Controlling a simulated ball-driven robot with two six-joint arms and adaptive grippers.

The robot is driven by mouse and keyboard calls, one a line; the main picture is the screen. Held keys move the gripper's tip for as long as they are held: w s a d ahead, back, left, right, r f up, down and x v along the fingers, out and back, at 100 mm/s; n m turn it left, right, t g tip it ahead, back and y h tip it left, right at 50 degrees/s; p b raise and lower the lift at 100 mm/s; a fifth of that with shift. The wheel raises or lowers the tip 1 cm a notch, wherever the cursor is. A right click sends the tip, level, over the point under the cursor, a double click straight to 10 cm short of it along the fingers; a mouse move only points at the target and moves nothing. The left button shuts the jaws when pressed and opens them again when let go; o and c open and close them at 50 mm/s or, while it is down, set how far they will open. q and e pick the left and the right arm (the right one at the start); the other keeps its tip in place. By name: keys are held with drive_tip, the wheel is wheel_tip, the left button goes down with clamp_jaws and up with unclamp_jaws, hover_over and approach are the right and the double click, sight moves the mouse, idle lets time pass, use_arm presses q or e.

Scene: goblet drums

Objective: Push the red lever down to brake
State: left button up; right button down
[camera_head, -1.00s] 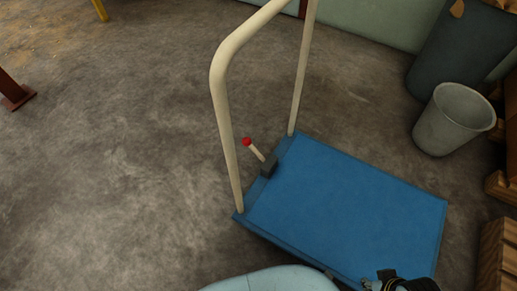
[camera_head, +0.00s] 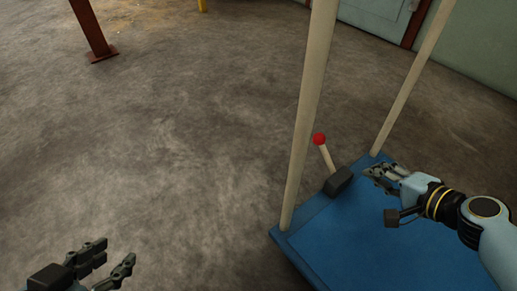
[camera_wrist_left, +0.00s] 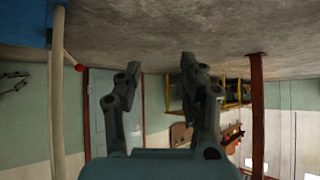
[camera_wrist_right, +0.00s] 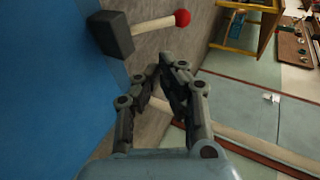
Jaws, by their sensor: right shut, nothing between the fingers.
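The red-knobbed lever (camera_head: 325,155) stands on a dark block (camera_head: 338,182) at the edge of the blue platform cart (camera_head: 370,250), tilted up and to the left. Its red knob also shows in the right wrist view (camera_wrist_right: 182,18) and the left wrist view (camera_wrist_left: 79,67). My right gripper (camera_head: 370,172) is shut and empty, above the platform just right of the block, apart from the lever. My left gripper (camera_head: 118,250) is open and empty, at the lower left over bare floor, well away from the cart.
The cart's cream handle posts (camera_head: 310,110) and (camera_head: 412,80) rise on both sides of the lever. A brown post (camera_head: 93,30) stands on the floor at the upper left. The floor left of the cart is clear.

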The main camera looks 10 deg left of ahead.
sight(334, 171)
use_arm(q)
drive_tip(key=shift+w+d+r, duration=0.1)
drive_tip(key=shift+w+r, duration=0.2)
drive_tip(key=shift+r, duration=0.15)
use_arm(e)
drive_tip(key=shift+w+a+r, duration=0.3)
drive_tip(key=shift+w+r, duration=0.15)
